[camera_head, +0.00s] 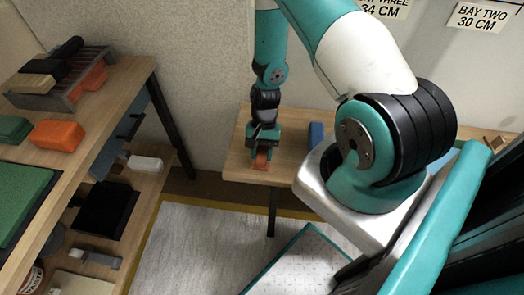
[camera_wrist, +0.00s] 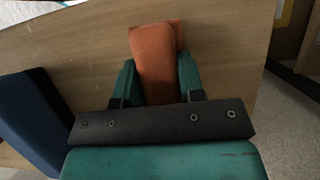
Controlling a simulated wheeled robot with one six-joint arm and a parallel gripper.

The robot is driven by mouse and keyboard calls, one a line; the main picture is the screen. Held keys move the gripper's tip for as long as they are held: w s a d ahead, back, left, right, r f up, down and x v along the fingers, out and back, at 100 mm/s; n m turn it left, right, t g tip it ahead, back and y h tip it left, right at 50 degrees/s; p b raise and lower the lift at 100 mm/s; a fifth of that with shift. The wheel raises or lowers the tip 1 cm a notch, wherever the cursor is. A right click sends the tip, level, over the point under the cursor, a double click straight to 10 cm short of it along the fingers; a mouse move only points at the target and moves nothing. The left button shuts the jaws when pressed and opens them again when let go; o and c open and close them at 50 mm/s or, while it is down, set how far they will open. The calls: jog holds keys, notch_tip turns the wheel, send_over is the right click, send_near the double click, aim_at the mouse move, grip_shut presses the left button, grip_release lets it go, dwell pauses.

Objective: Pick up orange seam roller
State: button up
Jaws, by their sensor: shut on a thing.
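The orange seam roller (camera_wrist: 156,60) shows in the wrist view as an orange block between the two green fingers of my gripper (camera_wrist: 158,85). My gripper is shut on it, with a finger against each side. In the head view my gripper (camera_head: 262,157) points down over the small wooden table, and the orange roller (camera_head: 261,163) shows at its tip near the table's front edge. The roller's lower side is hidden, so I cannot tell whether it touches the table.
A blue block (camera_head: 316,135) lies on the small table (camera_head: 240,155) beside my gripper; it also shows in the wrist view (camera_wrist: 30,118). A shelf unit at left holds another orange block (camera_head: 57,134), a green block (camera_head: 12,130) and a rack (camera_head: 62,92). The floor between is clear.

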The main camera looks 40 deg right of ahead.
aim_at(262, 151)
jog(key=shift+r, duration=0.1)
notch_tip(262, 151, up, 20)
jog(key=p, duration=0.2)
jog(key=shift+r, duration=0.15)
